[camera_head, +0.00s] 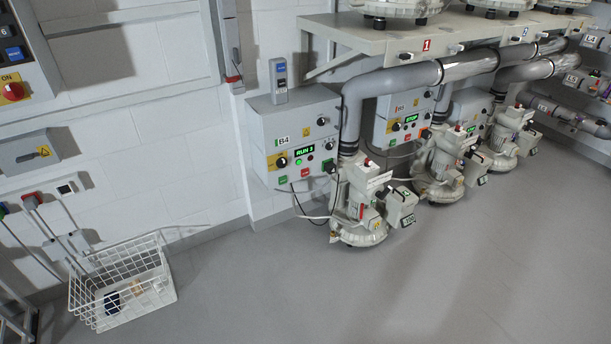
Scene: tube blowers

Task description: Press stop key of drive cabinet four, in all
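The drive cabinet labelled B4 (262,128) is a light grey box on the back wall, left of the first blower. Its green display (305,150) appears to read "RUN 3". Below the display are a black knob (282,162), a green key (282,180) and a red key (305,172); their lettering is too small to read. Part of the cabinet's right side is behind a grey pipe. Neither of my grippers is in view.
Another cabinet (384,128) to the right shows a green "STOP" display. Several blowers (357,205) stand on the floor below grey pipes (395,78). A white wire basket (125,285) is at lower left. The floor (300,290) in front is clear.

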